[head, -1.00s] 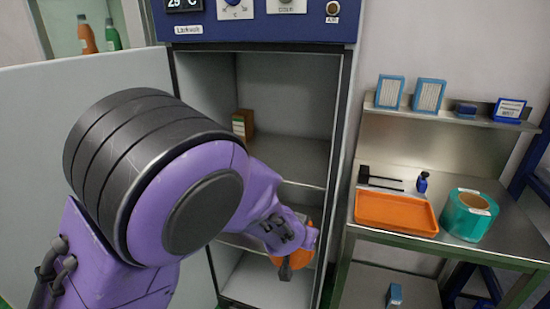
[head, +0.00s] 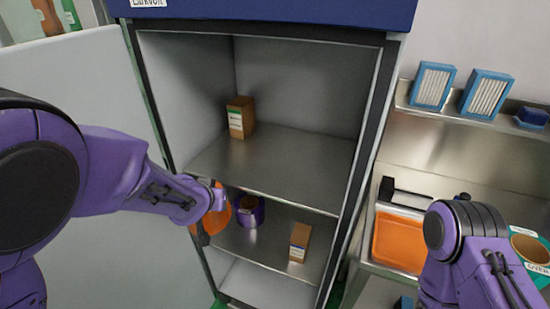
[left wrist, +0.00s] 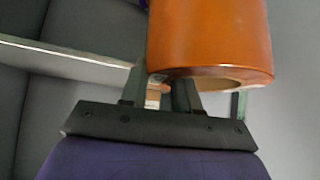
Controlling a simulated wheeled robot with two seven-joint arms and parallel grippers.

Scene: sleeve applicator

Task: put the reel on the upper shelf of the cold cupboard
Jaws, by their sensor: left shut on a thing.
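The orange reel (head: 216,226) is held by my left gripper (head: 208,200) in front of the open cold cupboard, at its left side and lower in the picture than the upper shelf's front edge. In the left wrist view, the hollow orange reel (left wrist: 210,40) sits at the fingers (left wrist: 160,92), which are shut on its wall near the open end. The upper shelf (head: 290,165) bears a brown carton (head: 240,117) at the back left; its middle and right are bare. My right arm shows at the lower right, but its gripper is out of view.
The lower shelf (head: 270,240) holds a purple reel (head: 250,209) and a brown carton (head: 299,242). The cupboard door (head: 75,130) stands open at left.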

